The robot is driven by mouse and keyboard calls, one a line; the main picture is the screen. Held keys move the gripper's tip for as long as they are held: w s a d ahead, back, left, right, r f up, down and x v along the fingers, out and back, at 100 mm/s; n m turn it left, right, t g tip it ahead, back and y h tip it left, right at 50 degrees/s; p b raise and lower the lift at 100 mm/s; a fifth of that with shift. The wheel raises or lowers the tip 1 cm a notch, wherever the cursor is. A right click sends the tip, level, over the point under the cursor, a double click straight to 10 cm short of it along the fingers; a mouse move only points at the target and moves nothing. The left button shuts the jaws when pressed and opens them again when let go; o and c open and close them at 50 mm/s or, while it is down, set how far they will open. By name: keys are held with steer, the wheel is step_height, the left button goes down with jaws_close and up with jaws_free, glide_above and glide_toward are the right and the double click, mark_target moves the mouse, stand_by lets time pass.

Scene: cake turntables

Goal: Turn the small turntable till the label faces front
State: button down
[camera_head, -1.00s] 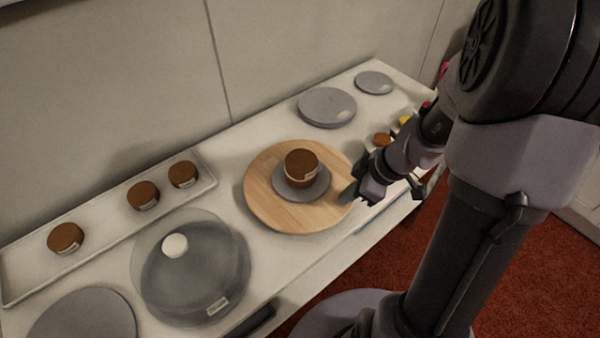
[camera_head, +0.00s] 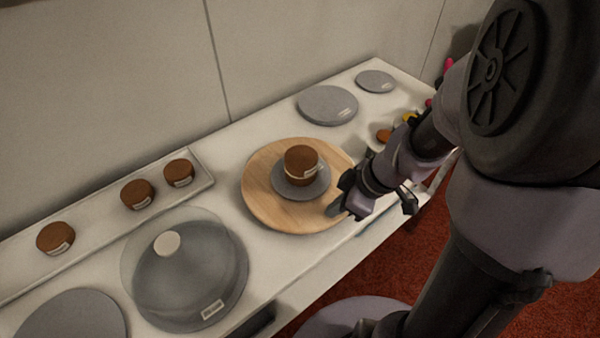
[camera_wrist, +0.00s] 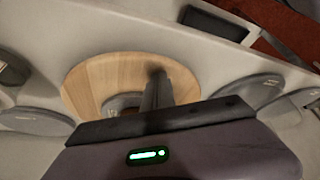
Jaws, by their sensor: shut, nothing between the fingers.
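The round wooden turntable (camera_head: 262,190) stands near the counter's front edge and also shows in the wrist view (camera_wrist: 95,82). On it sits a small grey disc (camera_head: 300,193) bearing a brown cake (camera_head: 299,157). A pale label (camera_head: 314,169) shows on the cake's right side, turned to the right of front in the head view. My gripper (camera_head: 337,209) is shut and empty, its tip at the wooden turntable's front right edge. In the wrist view my gripper (camera_wrist: 158,78) reaches over the wood. I cannot tell whether it touches.
A clear dome (camera_head: 190,275) with a white knob stands to the left. A white tray (camera_head: 100,220) holds several brown cakes at the back left. Grey discs (camera_head: 327,104) lie at the back right and front left. The counter's front edge runs close by my gripper.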

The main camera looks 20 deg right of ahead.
mark_target(287, 222)
steer(key=a, duration=0.5)
steer(key=shift+s, duration=0.2)
steer(key=shift+d, duration=0.1)
steer(key=a, duration=0.2)
steer(key=w+a, duration=0.1)
steer(key=a, duration=0.1)
steer(key=shift+w+a, duration=0.15)
steer(key=shift+a, duration=0.2)
steer(key=shift+r, duration=0.1)
step_height(287, 222, up, 9)
steer(key=p, duration=0.5)
steer(key=shift+f+p, duration=0.2)
steer(key=shift+p, duration=0.1)
